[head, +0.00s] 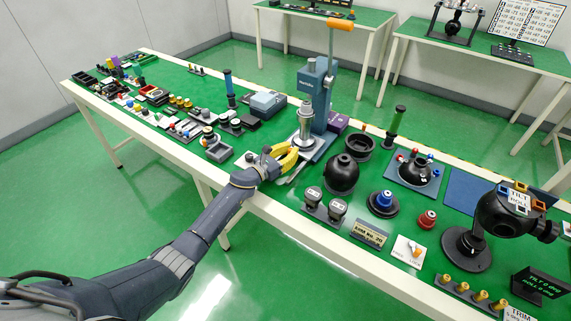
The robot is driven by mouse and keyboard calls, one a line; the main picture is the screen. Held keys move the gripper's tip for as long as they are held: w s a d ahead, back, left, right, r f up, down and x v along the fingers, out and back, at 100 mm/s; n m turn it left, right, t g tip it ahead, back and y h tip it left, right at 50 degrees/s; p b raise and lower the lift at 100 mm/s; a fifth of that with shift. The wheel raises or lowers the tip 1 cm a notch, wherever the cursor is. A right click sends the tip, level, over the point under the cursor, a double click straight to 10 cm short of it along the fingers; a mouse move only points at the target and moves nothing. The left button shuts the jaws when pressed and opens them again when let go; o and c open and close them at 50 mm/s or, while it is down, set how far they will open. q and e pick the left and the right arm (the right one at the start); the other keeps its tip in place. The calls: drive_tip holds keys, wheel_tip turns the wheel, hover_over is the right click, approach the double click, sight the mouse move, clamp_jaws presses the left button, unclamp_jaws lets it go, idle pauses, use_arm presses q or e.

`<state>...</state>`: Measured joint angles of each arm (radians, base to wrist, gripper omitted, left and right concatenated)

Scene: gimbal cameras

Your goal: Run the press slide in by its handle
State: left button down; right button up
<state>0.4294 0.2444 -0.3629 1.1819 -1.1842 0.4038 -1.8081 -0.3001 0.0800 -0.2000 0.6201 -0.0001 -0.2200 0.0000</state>
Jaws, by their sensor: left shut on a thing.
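The press (317,95) stands on the green bench, a blue-grey column with an orange-tipped lever (340,25) at its top. The press slide (304,141), with a silvery round part, sits low at the front of the column. My left gripper (291,161) has yellow fingers and reaches in from the lower left to the front of the slide. It is shut at the slide's handle, which the fingers mostly hide. My right gripper is not in view.
Small parts crowd the bench's left end. A gimbal (505,212) stands at the right.

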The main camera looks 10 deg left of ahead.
use_arm(q)
drive_tip(key=shift+w, duration=0.95)
drive_tip(key=c, duration=1.4)
unclamp_jaws()
drive_tip(key=shift+o, duration=0.5)
drive_tip(key=shift+d, duration=0.2)
drive_tip(key=shift+s, duration=0.2)
